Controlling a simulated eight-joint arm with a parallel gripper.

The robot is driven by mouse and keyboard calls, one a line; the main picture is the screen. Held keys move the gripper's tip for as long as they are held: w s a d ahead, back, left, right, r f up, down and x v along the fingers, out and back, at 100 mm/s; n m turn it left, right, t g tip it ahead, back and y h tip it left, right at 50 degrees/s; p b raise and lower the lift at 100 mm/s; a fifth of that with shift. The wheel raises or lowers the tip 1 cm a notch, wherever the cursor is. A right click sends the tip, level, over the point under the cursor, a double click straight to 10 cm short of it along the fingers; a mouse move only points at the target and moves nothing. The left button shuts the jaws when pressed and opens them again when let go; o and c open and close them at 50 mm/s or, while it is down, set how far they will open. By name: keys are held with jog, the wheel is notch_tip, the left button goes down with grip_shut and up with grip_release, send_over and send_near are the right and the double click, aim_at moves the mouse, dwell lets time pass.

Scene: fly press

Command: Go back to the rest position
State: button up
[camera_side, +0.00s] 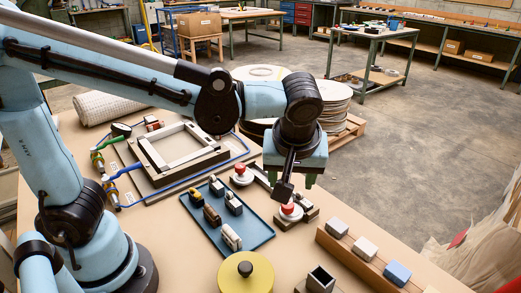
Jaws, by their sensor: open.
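My gripper (288,178) hangs from the wrist of my blue arm at the centre right of the side view, pointing down. Its dark fingers are apart and I see nothing held between them. One finger shows just above a red-topped button (290,209) on a dark base; I cannot tell whether it touches it. A second red-topped button (240,169) stands to the left of the fingers.
A blue tray (258,238) with several small blocks lies left of the gripper. A framed fixture (170,172) is behind it. A yellow disc (246,276) with a black knob stands in front. A wooden rail (345,262) with several blocks is at right.

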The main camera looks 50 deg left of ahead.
dwell(0.3)
jog(key=s+a+f+m+t+h, duration=0.1)
jog(key=s+a+m+t+h, duration=0.2)
jog(key=a+m, duration=0.6)
jog(key=shift+s+a+f+t, duration=0.15)
jog(key=shift+s+a+t, duration=0.5)
jog(key=shift+a, duration=0.5)
